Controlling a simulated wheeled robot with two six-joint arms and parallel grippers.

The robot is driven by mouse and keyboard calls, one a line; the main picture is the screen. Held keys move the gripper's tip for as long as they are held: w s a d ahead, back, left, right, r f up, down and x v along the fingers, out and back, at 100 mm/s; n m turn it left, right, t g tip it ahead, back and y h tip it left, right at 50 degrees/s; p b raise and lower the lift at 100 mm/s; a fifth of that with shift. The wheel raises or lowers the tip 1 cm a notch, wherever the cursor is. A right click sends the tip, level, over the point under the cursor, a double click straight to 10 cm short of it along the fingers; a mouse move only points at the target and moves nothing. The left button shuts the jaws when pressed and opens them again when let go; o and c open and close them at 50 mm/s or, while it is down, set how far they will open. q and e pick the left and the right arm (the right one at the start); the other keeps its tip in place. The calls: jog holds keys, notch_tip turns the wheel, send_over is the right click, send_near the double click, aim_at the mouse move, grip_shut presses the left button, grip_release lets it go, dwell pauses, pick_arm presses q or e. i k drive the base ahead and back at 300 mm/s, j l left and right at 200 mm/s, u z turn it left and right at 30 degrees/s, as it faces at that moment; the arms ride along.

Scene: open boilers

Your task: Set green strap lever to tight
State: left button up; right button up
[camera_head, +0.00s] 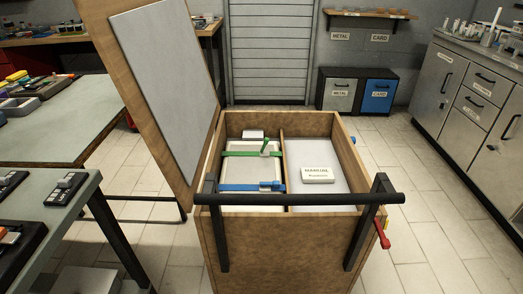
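The green strap (240,153) runs across the left compartment of an open wooden crate (285,250). Its green lever (265,145) is at the strap's right end, on a small pale buckle. The lever appears to stick up at a slant from the buckle. A blue strap (245,187) runs across the same compartment, nearer to me, with its blue buckle (265,186) at the right. A pale, light-coloured object (248,172) lies under the straps. Neither of my grippers is in view.
The crate's lid (158,80) stands open at the left. A black bar (300,199) crosses the crate's near side. A box marked MANUAL (318,174) lies in the right compartment. Tables stand at left, a grey cabinet (470,105) at right. The floor right of the crate is clear.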

aim_at(266, 142)
jog(key=i+l+u, duration=0.3)
jog(key=l, duration=0.2)
jog(key=i+l+u, duration=0.1)
jog(key=l+u, duration=0.15)
jog(key=l, duration=0.25)
jog(key=i+l+u, duration=0.1)
jog(key=l+u, duration=0.2)
jog(key=l, duration=0.2)
jog(key=l+u, duration=0.25)
jog(key=l, duration=0.35)
jog(key=i, duration=0.05)
